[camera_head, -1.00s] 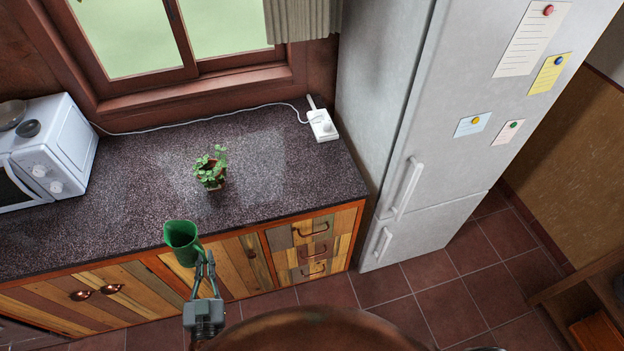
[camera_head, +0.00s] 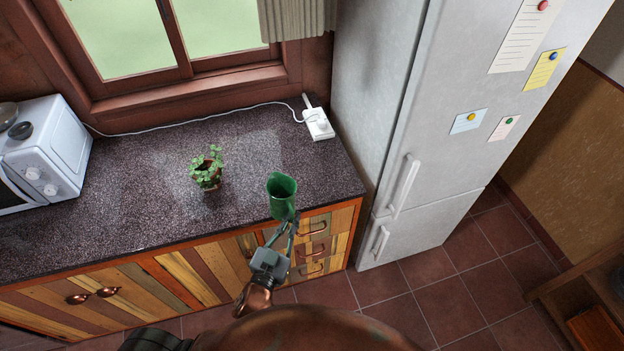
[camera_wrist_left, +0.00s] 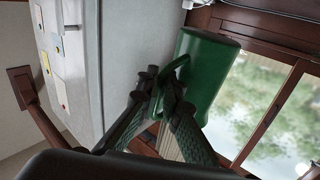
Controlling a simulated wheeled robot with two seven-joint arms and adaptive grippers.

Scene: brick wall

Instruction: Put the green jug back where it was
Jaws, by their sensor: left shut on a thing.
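The green jug (camera_head: 281,196) is held by my left gripper (camera_head: 290,222), at the front edge of the dark counter in the head view, right of the potted plant. The jug looks upright with its mouth up. In the left wrist view the fingers (camera_wrist_left: 165,105) are shut on the handle of the jug (camera_wrist_left: 207,75). I cannot tell for certain how high it is above the counter. My right gripper is not in view.
The speckled counter (camera_head: 120,215) has bare room around the potted plant (camera_head: 207,168). A white microwave (camera_head: 50,155) stands at the left. A power strip (camera_head: 318,123) with a cable lies at the back right. The tall fridge (camera_head: 385,130) borders the counter's right end.

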